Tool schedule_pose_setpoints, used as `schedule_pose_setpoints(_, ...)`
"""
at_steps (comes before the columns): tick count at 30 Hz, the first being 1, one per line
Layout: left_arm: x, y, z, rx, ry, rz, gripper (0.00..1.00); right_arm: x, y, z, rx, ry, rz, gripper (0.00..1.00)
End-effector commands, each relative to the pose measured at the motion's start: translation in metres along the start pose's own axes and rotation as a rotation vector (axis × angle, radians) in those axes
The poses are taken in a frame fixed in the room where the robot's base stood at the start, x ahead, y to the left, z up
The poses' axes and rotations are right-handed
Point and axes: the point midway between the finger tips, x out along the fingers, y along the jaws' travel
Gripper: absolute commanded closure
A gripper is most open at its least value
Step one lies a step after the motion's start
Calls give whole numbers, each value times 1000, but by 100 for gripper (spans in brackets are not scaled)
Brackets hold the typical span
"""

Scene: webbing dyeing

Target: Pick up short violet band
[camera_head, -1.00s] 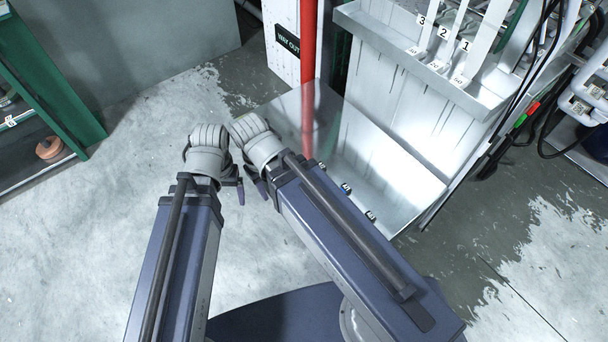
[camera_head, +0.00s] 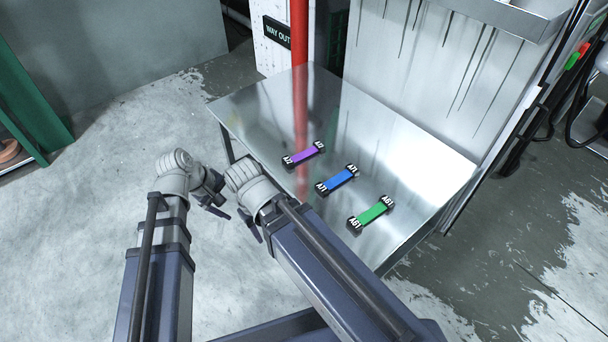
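The short violet band (camera_head: 304,154) lies flat on the metal table (camera_head: 262,112), with a black lettered tag at each end. It is the farthest and leftmost of three bands. My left gripper (camera_head: 218,197) is left of the table, over the floor. My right gripper (camera_head: 250,222) is by the table's near left edge, left of and nearer than the violet band. Neither gripper touches a band, and I see nothing held. The fingers are small and partly hidden by the wrists, so their opening cannot be told.
A blue band (camera_head: 337,180) and a green band (camera_head: 373,213) lie on the table nearer and to the right, also with black end tags. A red pole (camera_head: 299,35) stands behind the table. The table's far left part is clear.

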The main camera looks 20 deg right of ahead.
Motion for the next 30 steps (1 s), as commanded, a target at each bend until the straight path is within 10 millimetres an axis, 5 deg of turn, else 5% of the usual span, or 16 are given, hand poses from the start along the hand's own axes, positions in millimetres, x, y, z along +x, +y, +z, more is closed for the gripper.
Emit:
schedule_pose_setpoints(1, 35, 8, -12, -114, -26, 69, 7, 37, -4, -2, 0, 0, 0, 50)
schedule_pose_setpoints(3, 54, 32, -19, -310, -88, 176, 7, 60, -6, -3, 0, 1, 0, 50)
schedule_pose_setpoints(10, 78, 104, -37, -900, -384, 421, 7, 112, -11, -6, 1, 2, 1, 50)
schedule_pose_setpoints(18, 76, 137, -47, -1203, -598, 493, 7, 131, -13, -8, 1, 2, 1, 50)
schedule_pose_setpoints(30, 91, 153, -44, -1223, -615, 494, 7, 140, -14, -8, 1, 2, 1, 50)
